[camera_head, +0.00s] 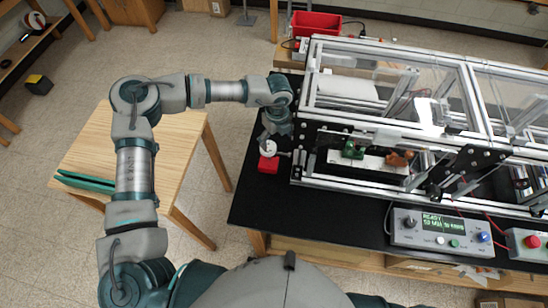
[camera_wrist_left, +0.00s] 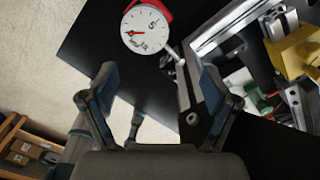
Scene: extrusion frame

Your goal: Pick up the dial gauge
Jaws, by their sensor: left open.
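The dial gauge (camera_head: 268,147) has a round white face and sits with its red part (camera_head: 268,165) on the black table's left end, beside the extrusion frame. In the left wrist view the dial gauge (camera_wrist_left: 146,30) shows its face, red needle and red body at the top, with a thin metal stem pointing down right. My left gripper (camera_wrist_left: 157,78) is open and empty, its two fingers apart, with the gauge beyond the fingertips. In the head view my left gripper (camera_head: 276,134) points down close by the gauge, its fingers partly hidden. My right gripper is out of view.
The aluminium extrusion frame (camera_head: 385,48) with clear panels stands right of the gauge. A control box (camera_head: 440,230) and a red-button box (camera_head: 528,243) sit at the table's front. A wooden table (camera_head: 85,150) stands left.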

